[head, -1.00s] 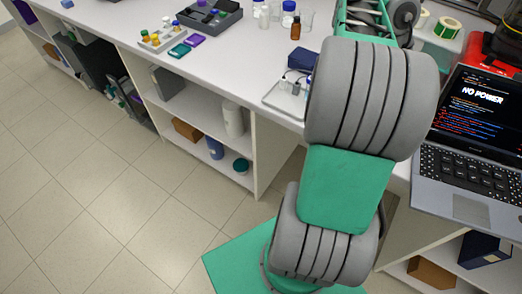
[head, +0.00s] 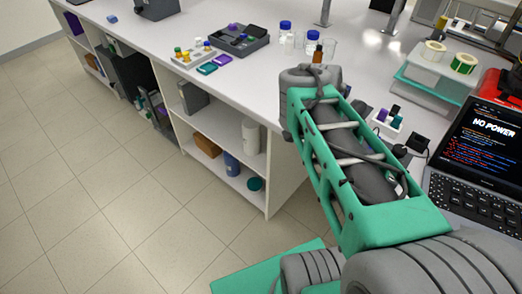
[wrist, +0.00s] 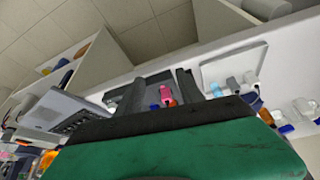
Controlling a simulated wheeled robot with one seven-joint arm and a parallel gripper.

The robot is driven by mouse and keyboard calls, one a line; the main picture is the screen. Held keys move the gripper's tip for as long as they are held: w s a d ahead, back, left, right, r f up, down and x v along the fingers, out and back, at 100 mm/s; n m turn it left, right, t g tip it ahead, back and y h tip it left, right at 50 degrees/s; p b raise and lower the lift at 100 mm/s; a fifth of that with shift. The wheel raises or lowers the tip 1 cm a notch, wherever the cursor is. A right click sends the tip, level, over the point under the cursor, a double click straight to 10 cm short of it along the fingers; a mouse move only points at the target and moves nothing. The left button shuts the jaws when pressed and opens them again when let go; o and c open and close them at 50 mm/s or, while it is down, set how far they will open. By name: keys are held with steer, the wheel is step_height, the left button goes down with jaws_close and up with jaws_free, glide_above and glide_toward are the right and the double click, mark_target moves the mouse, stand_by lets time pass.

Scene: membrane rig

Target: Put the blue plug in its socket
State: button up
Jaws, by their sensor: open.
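I cannot make out the blue plug or its socket for certain in either view. In the wrist view, my gripper (wrist: 160,84) shows two dark fingers apart, and nothing is clearly held. A small pink item (wrist: 167,95) shows between them, further off. In the head view my arm covers my gripper and the bench part where the tray was seen.
A laptop (head: 478,135) reading "NO POWER" stands at the right. Near it are a white holder (head: 378,127) with purple and dark pieces and a black block (head: 418,143). Bottles (head: 285,36), a vial rack (head: 192,57) and a dark device (head: 238,40) stand on the bench.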

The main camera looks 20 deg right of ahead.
steer(key=w+a+f+n+t+y+b, duration=0.1)
steer(key=w+a+f+n, duration=0.1)
steer(key=w+a+n, duration=0.2)
steer(key=w+a+f+n+t+y, duration=0.2)
steer(key=w+a+n, duration=0.2)
steer(key=a+n, duration=0.3)
steer(key=a, duration=0.3)
steer(key=shift+w+a+f+b, duration=0.2)
steer(key=shift+w+a+b, duration=0.05)
steer(key=shift+a+b, duration=0.15)
